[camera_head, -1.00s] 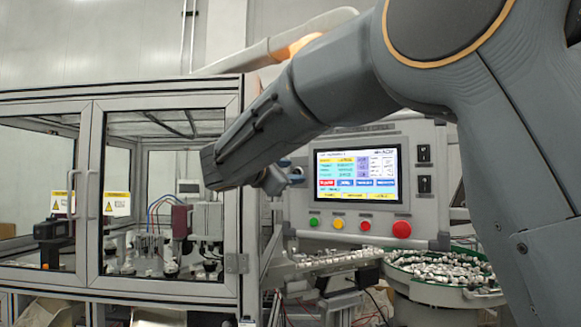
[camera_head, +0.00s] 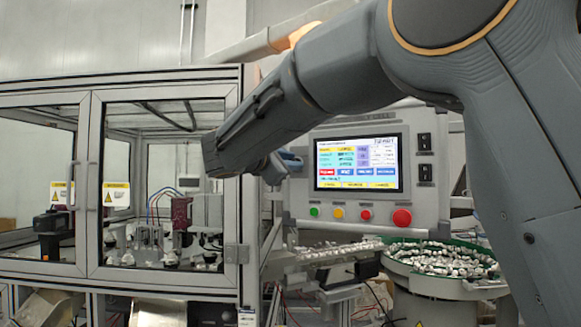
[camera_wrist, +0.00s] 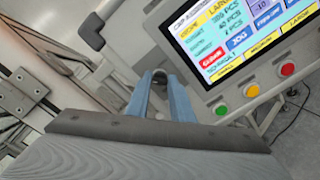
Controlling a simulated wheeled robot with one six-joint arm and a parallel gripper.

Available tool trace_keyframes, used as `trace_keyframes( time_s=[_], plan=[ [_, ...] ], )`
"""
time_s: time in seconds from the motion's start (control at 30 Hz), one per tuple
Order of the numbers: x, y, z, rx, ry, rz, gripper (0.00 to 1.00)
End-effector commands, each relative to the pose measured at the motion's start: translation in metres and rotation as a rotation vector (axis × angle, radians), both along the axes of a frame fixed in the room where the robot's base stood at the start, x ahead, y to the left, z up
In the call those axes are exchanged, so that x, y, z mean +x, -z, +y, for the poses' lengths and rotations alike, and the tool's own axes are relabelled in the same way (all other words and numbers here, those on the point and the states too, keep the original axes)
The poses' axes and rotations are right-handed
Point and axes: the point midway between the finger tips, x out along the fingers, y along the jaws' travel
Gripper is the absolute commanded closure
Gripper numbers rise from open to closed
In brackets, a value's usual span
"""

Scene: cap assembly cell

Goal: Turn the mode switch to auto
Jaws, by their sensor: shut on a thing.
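My gripper (camera_wrist: 158,78) shows in the wrist view, its two blue fingers closed on either side of a small dark knob (camera_wrist: 159,82), which I take to be the mode switch. Its markings are hidden or too small to read, so I cannot tell which position it points to. In the head view my gripper (camera_head: 290,162) is mostly behind my wrist, at the upper left part of the grey control panel (camera_head: 300,205). The switch itself is hidden there.
A lit touchscreen (camera_head: 358,163) is right of my gripper. Below it are green, yellow and red buttons and a larger red button (camera_head: 402,218). A glazed cell (camera_head: 238,200) stands close on the left. A bowl of small parts (camera_head: 440,262) is below right.

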Motion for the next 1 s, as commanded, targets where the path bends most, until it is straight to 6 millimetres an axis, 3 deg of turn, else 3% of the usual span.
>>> trace_keyframes(
  time_s=[1.0],
  plan=[
    [0.0011,0.0072,-0.001,0.617,0.0,-0.343,1.0]
  ],
)
